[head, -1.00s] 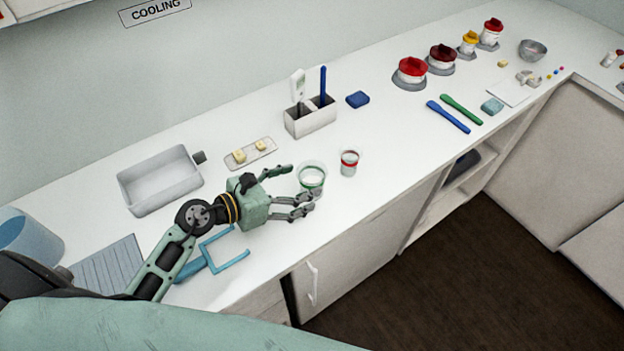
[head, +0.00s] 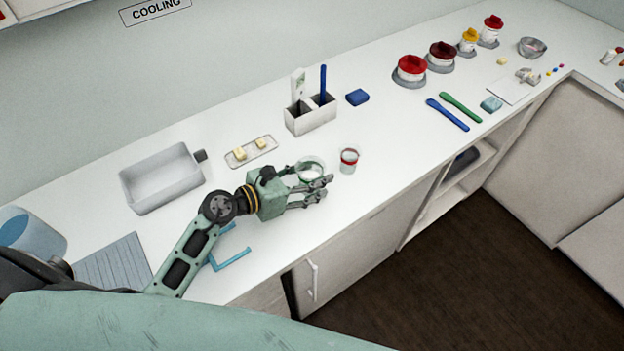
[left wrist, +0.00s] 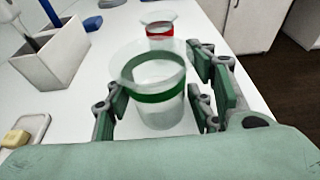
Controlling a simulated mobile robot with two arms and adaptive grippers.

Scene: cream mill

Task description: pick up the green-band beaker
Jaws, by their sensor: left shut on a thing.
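The green-band beaker (head: 310,167) is a clear cup with a green stripe, upright on the white counter. My left gripper (head: 322,181) is shut on it, and its fingers hide most of the beaker's lower part in the head view. In the left wrist view the beaker (left wrist: 152,88) stands between the finger pads (left wrist: 165,100) and its green band is level with them. I cannot tell whether its base touches the counter. My right gripper is not in view.
A red-band beaker (head: 349,160) stands close, just to the right.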

